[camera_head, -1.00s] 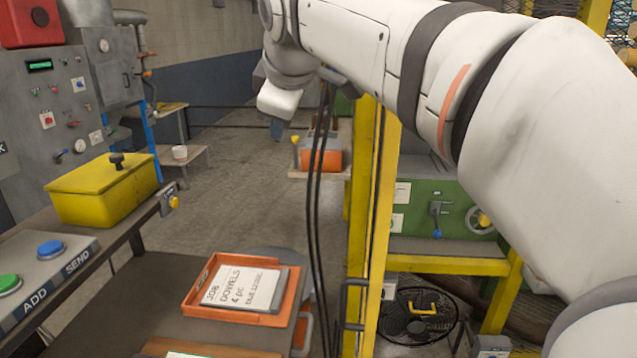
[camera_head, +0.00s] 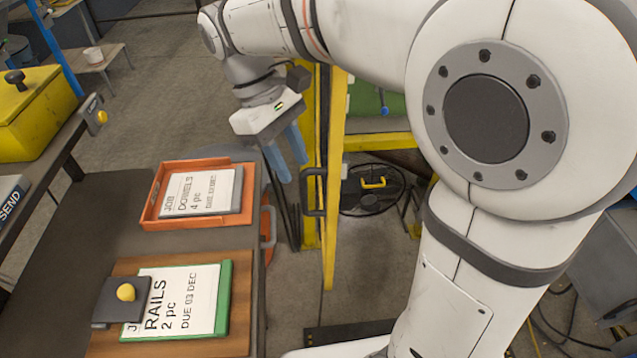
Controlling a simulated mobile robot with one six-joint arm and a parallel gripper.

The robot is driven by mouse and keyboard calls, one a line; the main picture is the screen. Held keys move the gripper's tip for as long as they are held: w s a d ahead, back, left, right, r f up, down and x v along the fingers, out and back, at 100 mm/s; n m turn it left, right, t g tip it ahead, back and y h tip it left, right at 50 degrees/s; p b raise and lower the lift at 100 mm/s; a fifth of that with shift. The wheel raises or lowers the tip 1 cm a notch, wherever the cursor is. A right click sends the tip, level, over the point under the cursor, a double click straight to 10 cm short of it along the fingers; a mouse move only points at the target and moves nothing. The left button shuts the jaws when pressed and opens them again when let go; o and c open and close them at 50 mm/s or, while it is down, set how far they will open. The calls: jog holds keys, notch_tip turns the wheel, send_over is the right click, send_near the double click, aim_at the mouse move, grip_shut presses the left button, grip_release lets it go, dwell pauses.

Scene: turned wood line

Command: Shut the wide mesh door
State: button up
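The mesh door is seen nearly edge-on as a narrow yellow upright (camera_head: 334,215), in the middle of the head view. Its mesh face cannot be made out from this angle. A dark bar handle (camera_head: 313,192) stands out beside the upright on the left. My gripper (camera_head: 293,170) points down, just left of and above the handle. Its two blue fingers are apart with nothing visible between them, and they do not appear to touch the handle. My arm hides the top of the door and what lies behind it.
A dark bench carries an orange tray (camera_head: 150,215) with a job card and a wooden board (camera_head: 130,266) with a green-edged card. A yellow box (camera_head: 40,115) stands at upper left. Floor shows between bench and door.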

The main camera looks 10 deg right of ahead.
aim_at(301, 184)
jog(key=x, duration=0.7)
jog(key=shift+f, duration=0.2)
jog(key=shift+w, duration=0.1)
grip_shut()
jog(key=shift+d, duration=0.45)
